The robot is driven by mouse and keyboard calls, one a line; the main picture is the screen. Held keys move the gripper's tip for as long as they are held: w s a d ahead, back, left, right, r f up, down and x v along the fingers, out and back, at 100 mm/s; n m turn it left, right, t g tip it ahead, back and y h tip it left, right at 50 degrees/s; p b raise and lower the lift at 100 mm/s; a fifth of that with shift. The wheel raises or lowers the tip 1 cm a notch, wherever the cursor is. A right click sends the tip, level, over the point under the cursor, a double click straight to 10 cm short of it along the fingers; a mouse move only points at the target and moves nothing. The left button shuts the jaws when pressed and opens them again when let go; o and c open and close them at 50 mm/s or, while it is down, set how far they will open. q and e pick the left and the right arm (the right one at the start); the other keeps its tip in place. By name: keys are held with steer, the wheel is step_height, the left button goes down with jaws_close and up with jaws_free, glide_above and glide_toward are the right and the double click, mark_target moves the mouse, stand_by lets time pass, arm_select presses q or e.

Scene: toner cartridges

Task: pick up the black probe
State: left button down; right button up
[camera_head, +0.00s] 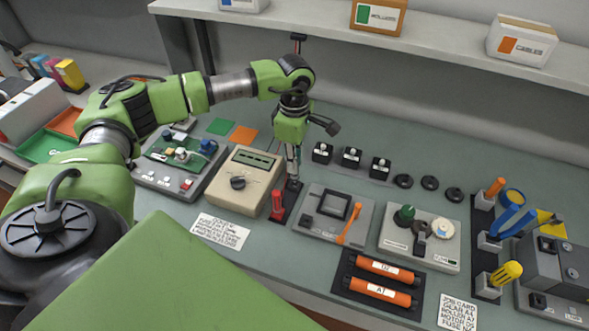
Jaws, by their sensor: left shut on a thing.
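My left gripper (292,163) points straight down over the bench and is shut on the black probe (293,184). Only a short dark part of the probe shows below the fingers. It is upright at the back of a dark probe stand (285,211); I cannot tell whether it still touches the stand. The red probe (277,203) stands upright in the front of the same stand, just left of the black one. The beige meter (247,180) with a display and black dial is left of the stand. My right gripper is not in view.
Right of the stand is a grey plate (310,222) with a black square frame and orange tool. Small black blocks (351,158) stand behind it. Orange rollers (380,291) lie in a dark tray in front. A circuit board station (180,158) is left. A shelf with boxes (378,16) runs above.

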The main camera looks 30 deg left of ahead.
arm_select(q)
steer(key=s+d+r+b, duration=0.4)
steer(key=s+d+r, duration=0.4)
steer(key=d+r, duration=0.2)
steer(key=shift+s+d+r+b, duration=0.15)
steer(key=shift+s+d+b, duration=0.25)
steer(key=shift+d, duration=0.1)
